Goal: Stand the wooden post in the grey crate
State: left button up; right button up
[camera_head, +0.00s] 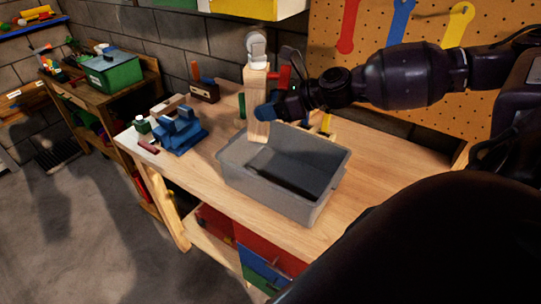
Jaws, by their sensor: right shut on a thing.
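The wooden post (256,88) is a pale upright block at the back left of the grey crate. The grey crate (308,200) stands on the wooden workbench, and the part of its inside that shows looks empty. My right gripper (264,108) reaches in from the right and is shut on the post. The post's lower end shows near the crate's back left rim. I cannot tell whether it is behind, above or inside that rim. My left gripper is not in view.
A blue vise (179,131) stands on the workbench left of the crate. A small dark green jar (142,124) is at the bench's left edge. A pegboard (340,70) with coloured wrenches rises behind. The bench top right of the crate (395,165) is clear.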

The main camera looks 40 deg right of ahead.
notch_tip(320, 180, down, 17)
jog(key=shift+f+b, duration=0.1)
jog(key=shift+b, duration=0.6)
jog(key=o, duration=1.1)
jog(key=shift+f, duration=0.15)
jog(key=shift+v, duration=6.1)
jog(key=shift+a, duration=0.1)
